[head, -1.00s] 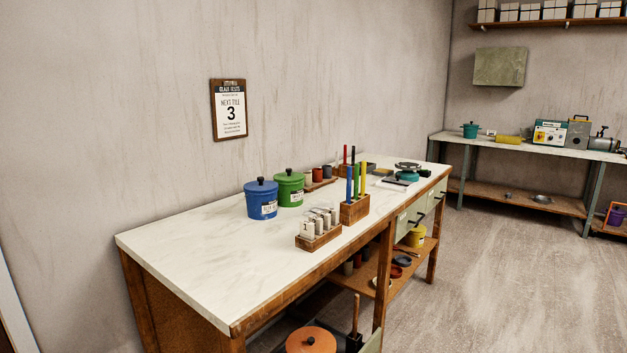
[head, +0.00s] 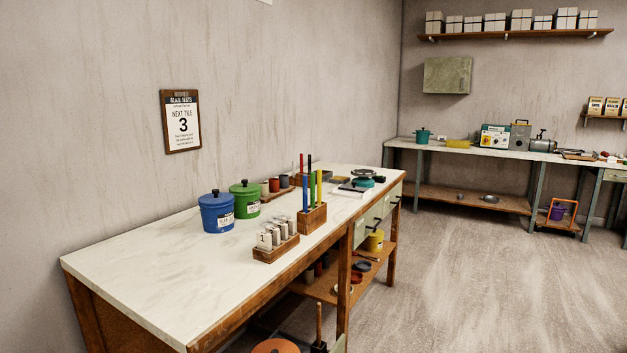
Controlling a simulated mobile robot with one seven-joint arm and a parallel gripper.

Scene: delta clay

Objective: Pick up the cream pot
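I see no pot that is clearly cream. A blue lidded pot (head: 216,213) and a green lidded pot (head: 244,199) stand side by side on the near bench (head: 135,265), both with labels. A teal pot (head: 422,136) stands on the far bench. A yellow pot (head: 375,240) is on the near bench's lower shelf. A purple pot (head: 557,212) sits low beneath the far benches, by an orange frame. My gripper is not in view.
A wooden block with upright coloured sticks (head: 312,217) and a rack of pale tiles (head: 275,248) stand on the near bench. A scale (head: 366,180) is at its far end. Open floor (head: 460,280) lies to the right.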

